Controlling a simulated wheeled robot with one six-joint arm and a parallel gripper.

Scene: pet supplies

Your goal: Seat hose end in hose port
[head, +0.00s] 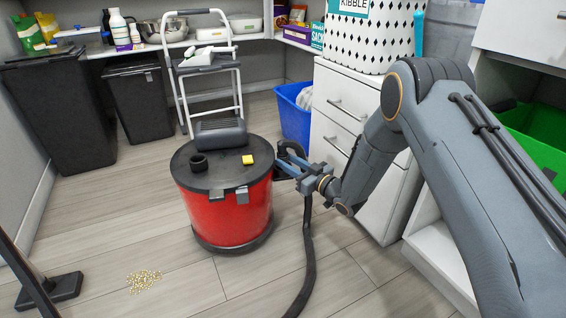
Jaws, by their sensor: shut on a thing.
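A red canister vacuum (228,208) with a black lid stands on the floor in the middle of the head view. My gripper (286,168) is just right of the lid, shut on the black hose end (290,148). The hose end is apart from the collar, across the lid from it. The black hose (309,238) hangs below my gripper and runs along the floor toward the front. The jaws partly hide the hose end, and its opening is not clear.
A yellow block (248,159) sits on the lid, between collar and gripper. A dark motor housing or similar shape (221,133) rises behind. A white step stool (208,72), black bins (141,103), blue bin (294,113) and white drawers (338,100) stand around. Spilled kibble (144,281) lies front left.

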